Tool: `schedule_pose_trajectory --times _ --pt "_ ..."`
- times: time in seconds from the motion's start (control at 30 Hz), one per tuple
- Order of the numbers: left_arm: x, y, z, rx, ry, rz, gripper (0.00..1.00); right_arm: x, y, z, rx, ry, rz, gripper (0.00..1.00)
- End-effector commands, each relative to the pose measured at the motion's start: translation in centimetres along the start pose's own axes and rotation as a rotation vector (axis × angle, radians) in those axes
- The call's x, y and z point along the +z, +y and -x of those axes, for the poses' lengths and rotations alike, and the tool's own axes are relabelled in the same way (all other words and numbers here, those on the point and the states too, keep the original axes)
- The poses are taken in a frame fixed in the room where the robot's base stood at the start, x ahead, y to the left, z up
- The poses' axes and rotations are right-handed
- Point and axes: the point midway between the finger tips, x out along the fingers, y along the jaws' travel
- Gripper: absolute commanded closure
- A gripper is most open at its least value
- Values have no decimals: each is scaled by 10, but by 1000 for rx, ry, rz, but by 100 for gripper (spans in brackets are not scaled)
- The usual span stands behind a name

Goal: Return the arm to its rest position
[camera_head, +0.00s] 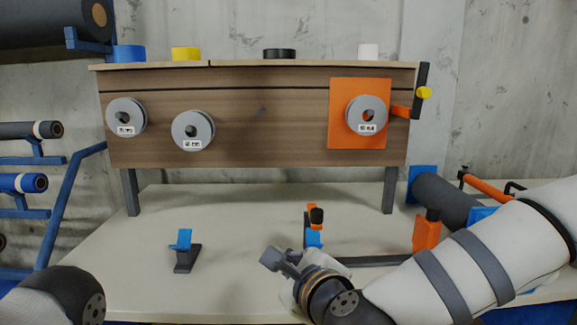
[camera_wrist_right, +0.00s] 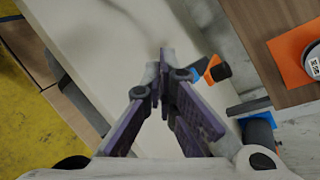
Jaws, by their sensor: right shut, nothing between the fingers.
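My right arm (camera_head: 455,270) reaches in from the right, low over the pale workbench (camera_head: 230,290). My right gripper (camera_head: 270,258) is at the front middle of the bench and points left. In the right wrist view its fingers (camera_wrist_right: 163,62) are together and empty, above bare bench top. Part of my left arm (camera_head: 60,297) shows at the bottom left; its gripper is out of view.
A wooden rack (camera_head: 250,125) stands at the back with grey discs on its front and tape rolls on top. An orange-and-blue clamp (camera_head: 314,225) stands just behind my right gripper. A blue-topped holder (camera_head: 185,250) stands left.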

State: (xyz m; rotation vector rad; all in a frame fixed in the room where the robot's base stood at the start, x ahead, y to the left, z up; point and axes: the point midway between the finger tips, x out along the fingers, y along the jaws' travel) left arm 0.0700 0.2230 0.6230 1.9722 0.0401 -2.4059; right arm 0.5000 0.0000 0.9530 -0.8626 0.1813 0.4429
Motion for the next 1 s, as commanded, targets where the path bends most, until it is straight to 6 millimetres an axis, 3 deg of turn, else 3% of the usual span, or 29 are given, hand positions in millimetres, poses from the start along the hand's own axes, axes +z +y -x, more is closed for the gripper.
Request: schedule_pose_trajectory --times 0.03,0.17,0.27,0.37,0.4,0.5,0.6,0.7,0.8,1.0 --pt "0 0 -1 0 -2 0 60 -29 40 1 90 31 129 100" --pt "1 0 -2 0 -6 0 60 -112 137 27 356 70 496 100" --pt "2 0 -3 0 -9 0 60 -176 202 68 586 55 763 100" --pt "3 0 -4 0 -12 0 60 -239 253 127 835 -4 1008 100" --pt "3 0 -4 -1 -13 0 60 -262 269 154 940 -43 1100 100" --pt "4 0 -5 -1 -16 0 60 -314 295 227 1192 -163 1292 100" --pt "4 0 -6 -1 -18 0 60 -349 303 289 1396 -296 1420 100" --pt "4 0 -6 -1 -19 0 60 -368 302 330 1523 -397 1488 100" --pt "4 0 -6 -1 -19 0 60 -375 300 346 1575 -445 1514 100" --pt "4 0 -6 -1 -19 0 60 -376 300 347 1579 -450 1518 100"
